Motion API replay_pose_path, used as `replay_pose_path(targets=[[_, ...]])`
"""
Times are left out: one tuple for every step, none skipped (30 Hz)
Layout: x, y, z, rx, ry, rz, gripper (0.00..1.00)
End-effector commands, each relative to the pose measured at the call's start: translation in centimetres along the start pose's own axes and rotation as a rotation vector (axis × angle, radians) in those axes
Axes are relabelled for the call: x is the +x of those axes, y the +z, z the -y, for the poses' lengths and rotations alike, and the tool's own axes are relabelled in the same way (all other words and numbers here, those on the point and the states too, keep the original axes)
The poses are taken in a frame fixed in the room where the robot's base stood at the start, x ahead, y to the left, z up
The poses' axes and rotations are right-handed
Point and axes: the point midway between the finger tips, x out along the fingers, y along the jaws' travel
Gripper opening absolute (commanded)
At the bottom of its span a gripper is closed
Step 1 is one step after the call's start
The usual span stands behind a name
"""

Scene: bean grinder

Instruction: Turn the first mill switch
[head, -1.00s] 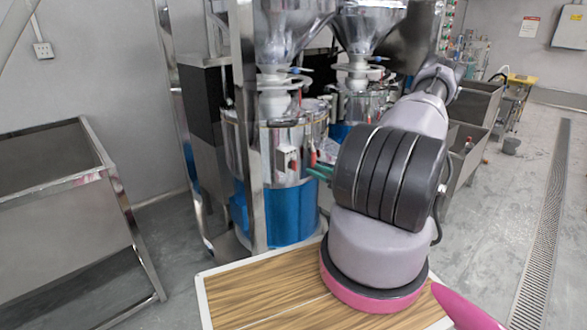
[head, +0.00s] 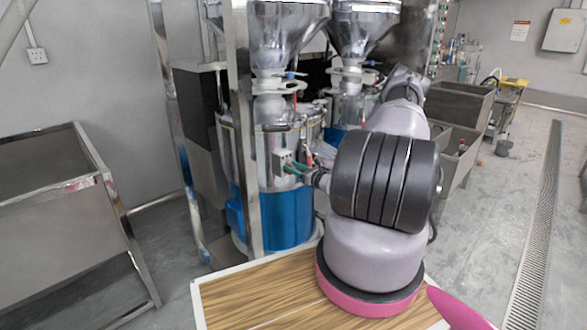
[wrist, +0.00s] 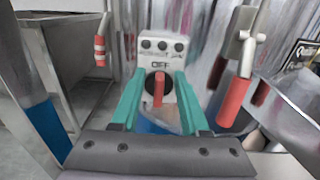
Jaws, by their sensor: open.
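The first mill (head: 272,200), a steel drum with a blue lower part, stands left of my arm in the head view. Its grey switch box (head: 282,160) is on the drum's side. In the wrist view the switch box (wrist: 160,52) faces me, with dark round buttons and "OFF" lettering above a black dial. The red switch handle (wrist: 158,90) on the dial points upright. My gripper (wrist: 158,82) is open, its green fingers on either side of the handle. In the head view my gripper (head: 296,169) is close at the box; contact cannot be told.
A steel post (head: 245,130) stands just left of the switch box. Red-handled valves (wrist: 232,100) hang right of the box in the wrist view. A second mill (head: 352,85) stands behind. A steel bin (head: 60,220) is at far left.

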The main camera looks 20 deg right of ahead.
Motion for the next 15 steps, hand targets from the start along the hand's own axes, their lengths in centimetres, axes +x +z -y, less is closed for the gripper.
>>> replay_pose_path(targets=[[0.01,0.0,0.0,0.0,0.0,0.0,0.45],[0.0,0.0,0.01,0.0,0.0,0.0,0.45],[-0.01,0.0,0.01,0.0,0.0,0.0,0.45],[-0.01,0.0,0.01,0.0,0.0,0.0,0.45],[-0.01,0.0,0.01,0.0,0.0,0.0,0.45],[-0.02,0.0,0.01,0.0,0.0,0.0,0.3],[-0.02,0.0,0.01,0.0,0.0,0.0,0.18],[-0.02,0.0,0.02,0.0,0.0,0.0,0.07],[-0.02,0.0,0.01,0.0,0.0,0.0,0.0],[-0.01,0.01,0.02,0.0,0.0,0.0,0.0],[-0.01,0.01,0.01,0.0,0.0,0.0,0.0],[0.0,0.01,0.01,0.0,0.0,0.001,0.0],[0.01,0.02,0.01,0.0,0.0,0.001,0.0],[0.01,0.02,0.01,0.0,0.0,0.001,0.0],[0.02,0.02,0.01,0.0,0.0,0.001,0.0]])
